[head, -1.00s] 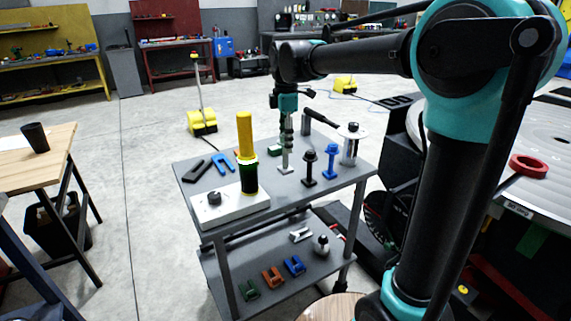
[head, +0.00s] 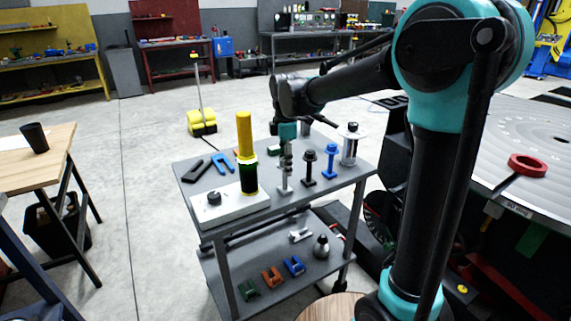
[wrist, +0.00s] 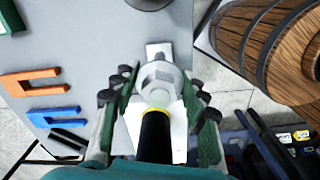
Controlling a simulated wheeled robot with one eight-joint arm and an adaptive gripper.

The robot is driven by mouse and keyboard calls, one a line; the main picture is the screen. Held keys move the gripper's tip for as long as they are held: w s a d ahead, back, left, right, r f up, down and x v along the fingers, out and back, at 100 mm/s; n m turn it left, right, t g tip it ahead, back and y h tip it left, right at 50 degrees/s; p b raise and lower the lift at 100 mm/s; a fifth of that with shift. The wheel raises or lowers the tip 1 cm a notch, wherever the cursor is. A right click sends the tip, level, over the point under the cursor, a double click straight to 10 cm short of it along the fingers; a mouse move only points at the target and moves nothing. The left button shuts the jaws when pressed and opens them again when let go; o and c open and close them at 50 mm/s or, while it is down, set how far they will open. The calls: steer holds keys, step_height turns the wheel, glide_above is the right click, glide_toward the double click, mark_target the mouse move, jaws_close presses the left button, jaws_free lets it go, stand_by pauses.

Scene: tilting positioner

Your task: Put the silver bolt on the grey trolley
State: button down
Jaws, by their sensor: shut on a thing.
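The silver bolt (head: 285,176) is upright over the grey trolley's (head: 330,182) top, left of a black bolt (head: 309,168) and a blue bolt (head: 330,163). Its square foot appears at the top surface; I cannot tell for sure whether it touches. My gripper (head: 286,145) is above it, pointing down, shut on its upper part. In the wrist view, the silver bolt's hex part (wrist: 160,78) shows between my fingers (wrist: 160,110). A black rod with a yellow ring (wrist: 154,130) covers the view below it.
A blue clamp (head: 223,163) and a black clamp (head: 197,171) lie farther left. A silver cylinder (head: 350,146) stands at the right. The lower shelf (head: 275,265) holds several parts.

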steer(key=c, duration=0.8)
jaws_free()
steer(key=shift+c, duration=0.2)
step_height(320, 180, up, 12)
steer(key=shift+r, duration=0.1)
steer(key=s+d+f+m+t, duration=0.1)
steer(key=s+d+f+m, duration=0.2)
steer(key=d+f+m, duration=0.3)
steer(key=s+d+f+m+t, duration=0.1)
steer(key=s+d+f+m, duration=0.3)
steer(key=d+f, duration=0.45)
steer(key=s+d+f+m+t, duration=0.2)
steer(key=s+d+f+m, duration=0.7)
steer(key=s+f+m, duration=0.2)
steer(key=shift+s+d+f, duration=0.15)
steer(key=shift+s+f, duration=0.15)
steer(key=shift+f, duration=0.3)
